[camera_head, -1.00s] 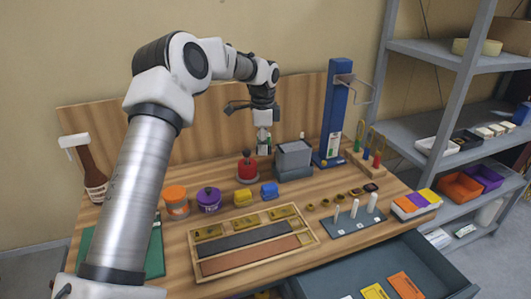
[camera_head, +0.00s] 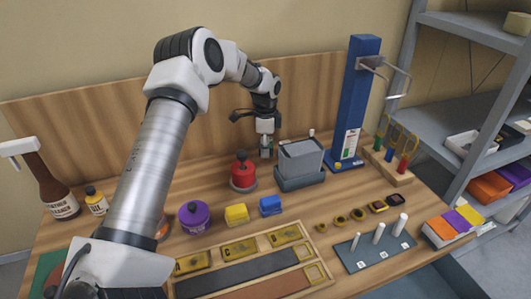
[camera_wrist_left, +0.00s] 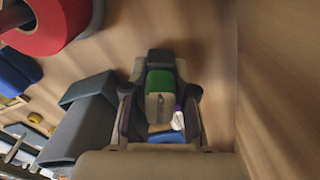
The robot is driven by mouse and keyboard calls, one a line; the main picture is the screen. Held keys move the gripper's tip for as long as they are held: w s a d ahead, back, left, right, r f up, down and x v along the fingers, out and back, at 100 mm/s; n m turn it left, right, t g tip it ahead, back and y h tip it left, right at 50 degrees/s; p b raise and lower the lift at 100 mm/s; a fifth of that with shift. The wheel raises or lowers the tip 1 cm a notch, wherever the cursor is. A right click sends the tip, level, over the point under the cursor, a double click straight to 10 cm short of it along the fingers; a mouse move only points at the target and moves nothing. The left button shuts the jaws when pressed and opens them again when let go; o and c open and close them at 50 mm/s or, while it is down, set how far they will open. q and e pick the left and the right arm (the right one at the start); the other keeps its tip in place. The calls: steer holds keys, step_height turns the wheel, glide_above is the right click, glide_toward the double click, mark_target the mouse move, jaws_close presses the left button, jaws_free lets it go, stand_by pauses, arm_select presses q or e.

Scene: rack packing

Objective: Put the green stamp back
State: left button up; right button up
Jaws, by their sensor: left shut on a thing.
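My left gripper (camera_head: 266,152) is at the back of the table, between the red pot and the grey box, close to the wooden back board. It is shut on the green stamp (camera_wrist_left: 160,82), whose green top and pale body show between the fingers in the left wrist view. A wooden holder (camera_head: 400,176) with green, blue and red handles stands at the right. My right gripper is not in view.
The red pot (camera_head: 243,173) stands left of the gripper, the grey box (camera_head: 300,160) right of it. A tall blue stand (camera_head: 357,95) rises farther right. Yellow (camera_head: 236,214) and blue (camera_head: 270,206) blocks lie in front. A peg plate (camera_head: 375,250) lies at the front right.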

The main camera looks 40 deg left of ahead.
arm_select(q)
step_height(320, 180, down, 3)
steer(key=shift+w+a, duration=0.1)
steer(key=shift+r, duration=0.15)
steer(key=shift+f, duration=0.2)
steer(key=o, duration=0.9)
step_height(320, 180, up, 12)
steer(key=shift+r+b, duration=0.15)
steer(key=shift+b, duration=0.35)
